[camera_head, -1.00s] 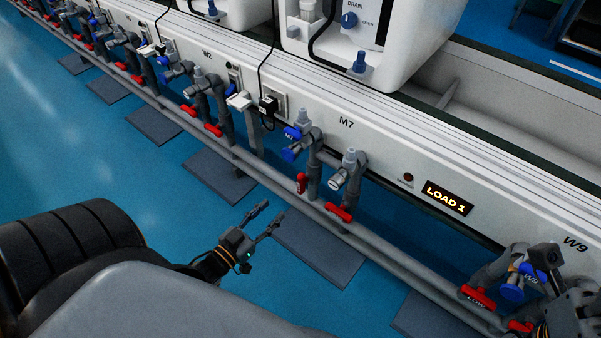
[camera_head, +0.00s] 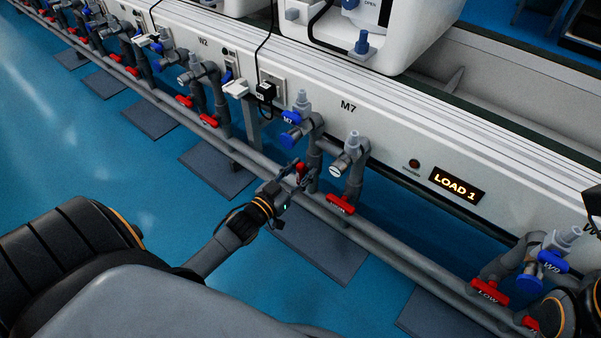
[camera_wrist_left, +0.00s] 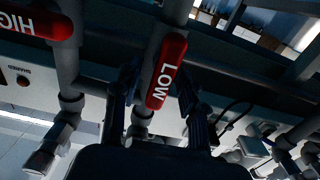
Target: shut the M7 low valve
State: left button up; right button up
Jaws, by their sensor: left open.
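The M7 low valve has a red handle marked LOW (camera_wrist_left: 166,72), seen large in the left wrist view. In the head view this handle (camera_head: 302,170) is partly hidden by my left gripper (camera_head: 298,174). The handle lies roughly along its grey pipe. My left gripper is open, with one dark finger on each side of the handle in the wrist view. I cannot tell whether either finger touches it. The red M7 HIGH handle (camera_head: 341,205) is beside it, lying across its pipe; it also shows at the wrist view's upper left (camera_wrist_left: 40,22).
A grey horizontal pipe (camera_head: 385,240) runs below the valves. Blue M7 valve handles (camera_head: 291,118) sit above the low handle. The W9 valves (camera_head: 486,291) are at the lower right, near my right arm (camera_head: 562,312). Blue floor in front of the pipe is mostly clear.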

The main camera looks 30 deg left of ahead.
pick_arm(q)
grip_shut()
